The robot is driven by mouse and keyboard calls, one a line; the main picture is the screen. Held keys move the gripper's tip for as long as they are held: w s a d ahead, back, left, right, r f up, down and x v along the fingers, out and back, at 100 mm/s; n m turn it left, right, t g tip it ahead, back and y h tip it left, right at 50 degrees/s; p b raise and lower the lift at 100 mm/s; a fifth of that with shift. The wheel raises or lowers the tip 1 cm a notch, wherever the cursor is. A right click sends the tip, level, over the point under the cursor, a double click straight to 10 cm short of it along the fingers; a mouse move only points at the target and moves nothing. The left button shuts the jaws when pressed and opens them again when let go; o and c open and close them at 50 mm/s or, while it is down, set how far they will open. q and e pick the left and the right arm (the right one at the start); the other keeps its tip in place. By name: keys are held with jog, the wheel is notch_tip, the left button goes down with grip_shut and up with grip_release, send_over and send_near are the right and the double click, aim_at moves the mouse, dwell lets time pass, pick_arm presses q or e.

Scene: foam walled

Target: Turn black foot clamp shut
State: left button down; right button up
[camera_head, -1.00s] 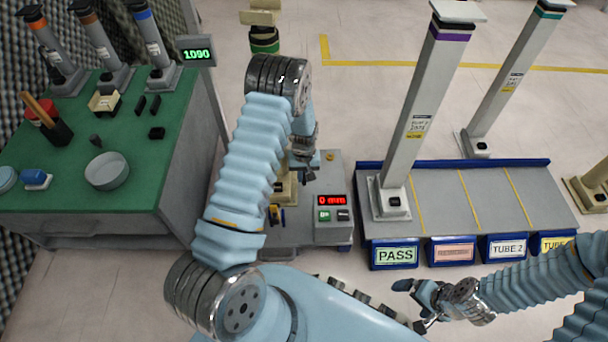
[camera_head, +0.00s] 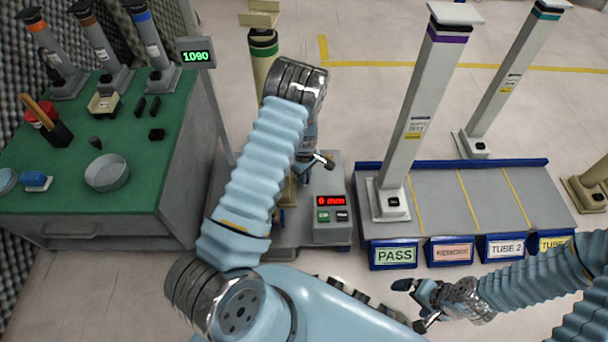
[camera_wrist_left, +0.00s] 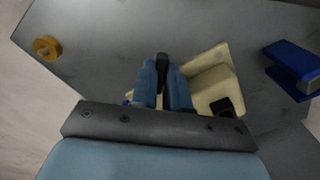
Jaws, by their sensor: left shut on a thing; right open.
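In the left wrist view, my left gripper (camera_wrist_left: 163,88) has its two blue fingers closed on a narrow black piece, which looks like the black foot clamp (camera_wrist_left: 162,62). The clamp stands beside a cream foot block (camera_wrist_left: 207,84) with a dark square hole. In the head view, my left arm reaches over the grey fixture base, and my forearm hides the clamp and most of the fingers. My right gripper (camera_head: 418,305) is open and empty, low at the right, apart from the fixture.
A display box (camera_head: 331,207) reading 0 mm stands right of the fixture. A blue bracket (camera_wrist_left: 293,66) and a yellow ring (camera_wrist_left: 47,47) flank the clamp. The grey rack (camera_head: 437,188) holds a tall tube (camera_head: 418,110). A green bench (camera_head: 120,185) is at left.

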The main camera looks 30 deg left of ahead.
pick_arm(q)
jog(key=n, duration=0.4)
jog(key=shift+w+r+n+p, duration=0.1)
jog(key=shift+n+p, duration=0.2)
jog(key=shift+p, duration=0.1)
jog(key=shift+w+n+p, duration=0.1)
jog(key=shift+n+p, duration=0.25)
jog(key=shift+n, duration=1.65)
jog(key=c, duration=1.1)
grip_release()
notch_tip(320, 180, up, 14)
jog(key=p, duration=0.3)
jog(key=shift+f, duration=0.2)
